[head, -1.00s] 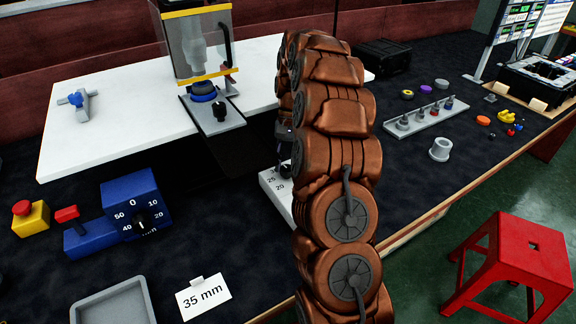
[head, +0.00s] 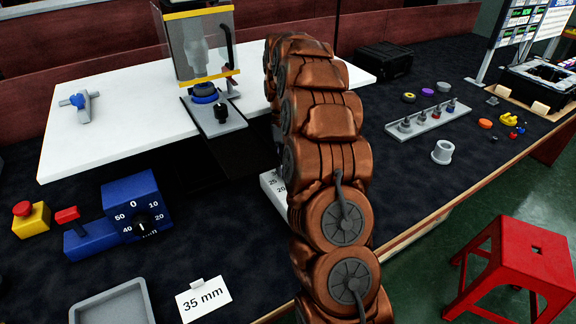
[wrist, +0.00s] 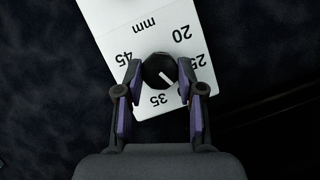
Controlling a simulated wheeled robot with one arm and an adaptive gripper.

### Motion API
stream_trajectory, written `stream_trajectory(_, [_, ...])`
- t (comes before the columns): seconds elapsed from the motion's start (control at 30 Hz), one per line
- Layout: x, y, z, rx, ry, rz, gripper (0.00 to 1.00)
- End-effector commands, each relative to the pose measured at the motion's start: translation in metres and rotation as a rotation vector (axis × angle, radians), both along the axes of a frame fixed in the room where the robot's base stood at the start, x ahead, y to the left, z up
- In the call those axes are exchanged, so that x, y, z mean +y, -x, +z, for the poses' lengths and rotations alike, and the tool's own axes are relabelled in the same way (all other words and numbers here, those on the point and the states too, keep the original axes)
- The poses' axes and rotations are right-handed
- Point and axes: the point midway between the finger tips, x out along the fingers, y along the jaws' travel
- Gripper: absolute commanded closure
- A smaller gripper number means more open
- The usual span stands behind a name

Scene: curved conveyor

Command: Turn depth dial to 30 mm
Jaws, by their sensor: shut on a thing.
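The depth dial is a black round knob (wrist: 158,72) with a white pointer line, on a white plate (wrist: 115,18) marked "mm". In the wrist view 20, 25, 35 and 45 are readable around it. The pointer slants to the lower right, between 25 and 35; the mark there is hidden by the right finger. My gripper (wrist: 160,68) is shut on the knob, one finger at each side. In the head view the white plate (head: 271,187) shows only partly beside my arm, which hides the gripper and knob.
A white card reading "35 mm" (head: 204,299) lies at the front, beside a grey tray (head: 112,304). A blue box with another numbered dial (head: 153,188) stands left. A guarded press (head: 197,45) stands behind. A red stool (head: 520,255) is on the floor right.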

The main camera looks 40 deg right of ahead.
Motion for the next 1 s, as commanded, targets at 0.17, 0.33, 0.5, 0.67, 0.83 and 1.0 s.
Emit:
stream_trajectory(0.17, [0.0004,0.0003,-0.0008,0.001,-0.002,0.000,0.60])
stream_trajectory(0.33, [0.0002,0.0002,-0.0006,0.001,0.000,-0.001,0.42])
stream_trajectory(0.5, [0.0001,0.0001,-0.0004,0.001,0.000,-0.001,0.37])
stream_trajectory(0.67, [0.0000,0.0001,-0.0003,0.000,0.000,-0.002,0.37])
stream_trajectory(0.83, [-0.0007,0.0004,0.0000,0.000,0.000,-0.048,0.37])
stream_trajectory(1.0, [-0.0019,0.0009,0.0008,-0.001,-0.001,-0.186,0.37])
